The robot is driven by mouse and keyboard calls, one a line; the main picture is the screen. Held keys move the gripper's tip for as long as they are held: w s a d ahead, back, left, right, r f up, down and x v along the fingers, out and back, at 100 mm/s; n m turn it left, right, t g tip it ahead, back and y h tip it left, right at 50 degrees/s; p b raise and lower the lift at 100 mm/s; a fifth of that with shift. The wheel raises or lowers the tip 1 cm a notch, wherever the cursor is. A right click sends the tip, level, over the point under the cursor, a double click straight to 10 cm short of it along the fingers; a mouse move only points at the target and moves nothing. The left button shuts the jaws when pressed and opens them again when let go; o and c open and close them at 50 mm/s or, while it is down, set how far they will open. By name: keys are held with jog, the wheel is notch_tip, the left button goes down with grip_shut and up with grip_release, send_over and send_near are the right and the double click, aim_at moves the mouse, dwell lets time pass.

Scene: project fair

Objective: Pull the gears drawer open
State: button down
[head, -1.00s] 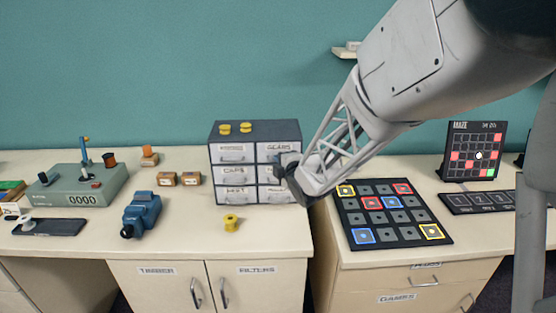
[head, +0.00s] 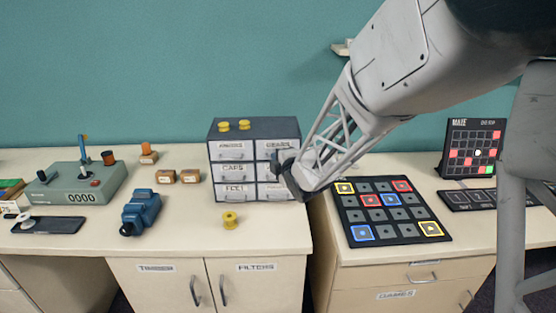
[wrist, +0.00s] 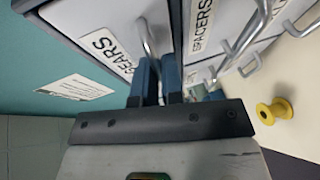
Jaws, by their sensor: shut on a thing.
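The small dark drawer cabinet (head: 252,128) stands on the desk with two columns of pale labelled drawers. The gears drawer (head: 291,144) is the top right one, partly covered by my gripper (head: 279,162). In the wrist view the gears drawer (wrist: 90,22) shows its label and its metal handle (wrist: 147,42). My gripper (wrist: 159,82) is shut on that handle, its blue fingers at the handle's lower end. I cannot tell whether the drawer stands out from the cabinet.
Two yellow spools (head: 234,125) sit on the cabinet top. Another yellow spool (head: 230,220) stands on the desk in front. A blue tool (head: 141,212) and a green counter box (head: 75,190) are to the left. A dark tile board (head: 390,214) lies close on the right.

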jog(key=s, duration=1.1)
dwell(0.4)
jog(key=c, duration=1.5)
grip_release()
jog(key=shift+s+d, duration=0.1)
jog(key=shift+s, duration=0.05)
jog(key=shift+v, duration=3.8)
jog(key=shift+d, duration=0.15)
